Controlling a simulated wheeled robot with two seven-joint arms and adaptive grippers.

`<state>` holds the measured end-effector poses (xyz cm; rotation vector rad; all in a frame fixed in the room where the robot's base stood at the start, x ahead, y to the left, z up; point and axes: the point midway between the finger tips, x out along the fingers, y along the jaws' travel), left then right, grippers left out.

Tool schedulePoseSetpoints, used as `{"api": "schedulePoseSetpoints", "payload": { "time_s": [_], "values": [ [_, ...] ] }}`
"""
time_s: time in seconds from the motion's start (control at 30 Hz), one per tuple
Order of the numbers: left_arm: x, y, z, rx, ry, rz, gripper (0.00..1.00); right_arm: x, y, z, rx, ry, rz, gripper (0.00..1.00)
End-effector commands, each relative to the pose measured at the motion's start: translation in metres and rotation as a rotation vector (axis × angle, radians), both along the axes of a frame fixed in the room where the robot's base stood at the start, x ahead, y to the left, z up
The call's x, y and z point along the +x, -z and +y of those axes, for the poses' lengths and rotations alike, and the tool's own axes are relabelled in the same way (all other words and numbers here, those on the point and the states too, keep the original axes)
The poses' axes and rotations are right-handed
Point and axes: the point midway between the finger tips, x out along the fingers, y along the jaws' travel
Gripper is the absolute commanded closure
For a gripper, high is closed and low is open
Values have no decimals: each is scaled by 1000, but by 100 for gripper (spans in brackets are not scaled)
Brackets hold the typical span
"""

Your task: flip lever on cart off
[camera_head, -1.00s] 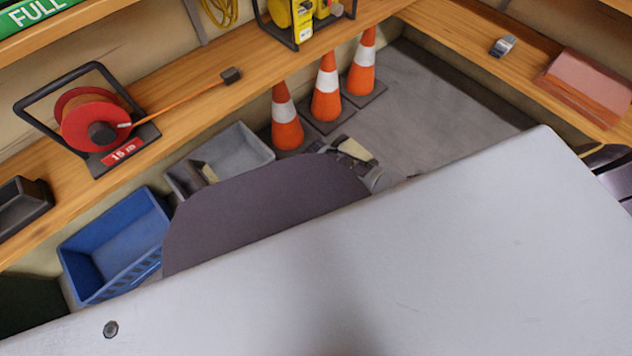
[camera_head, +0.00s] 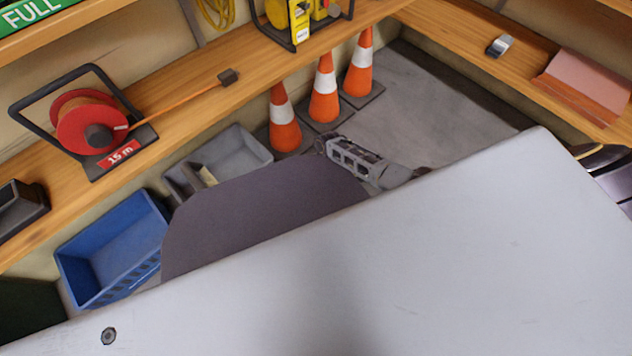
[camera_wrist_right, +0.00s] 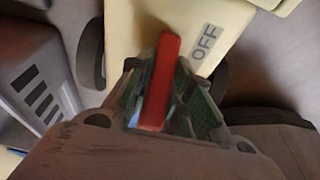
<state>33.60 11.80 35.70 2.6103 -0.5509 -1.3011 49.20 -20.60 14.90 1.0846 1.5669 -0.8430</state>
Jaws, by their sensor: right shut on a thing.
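In the right wrist view a red lever (camera_wrist_right: 160,82) stands in front of a cream housing (camera_wrist_right: 195,22). A label reading OFF (camera_wrist_right: 206,42) is on the housing, to the right of the lever's upper end. My right gripper (camera_wrist_right: 164,72) has its green-padded fingers on either side of the lever and is shut on it.
A large pale grey panel (camera_head: 430,260) fills the head view's foreground. Beyond it are a blue crate (camera_head: 112,258), a grey bin (camera_head: 235,155) and orange cones (camera_head: 323,98). Wooden shelves carry a red cable reel (camera_head: 88,128). Open floor (camera_head: 430,100) lies right of the cones.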

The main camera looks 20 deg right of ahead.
Motion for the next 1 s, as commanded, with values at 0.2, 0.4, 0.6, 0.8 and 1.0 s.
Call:
{"api": "schedulePoseSetpoints", "payload": {
  "time_s": [0.2, 0.4, 0.6, 0.8, 1.0],
  "values": [
    [-1, 1, 0, 0, 1, 2, 50, 0, 1, -1, -2, 1, 0, 100],
    [-2, 2, 0, 2, 1, 5, 50, 0, 0, -1, -2, 1, 0, 57],
    [-2, 3, 0, 2, 1, 8, 50, 0, 0, -1, -2, 0, -1, 57],
    [-1, 1, 0, 3, 4, 3, 50, 0, -1, -1, -2, 0, -1, 57],
    [-1, 1, 0, 2, 3, 4, 50, 1, -7, -3, -2, 0, -1, 57]
  ]
}}
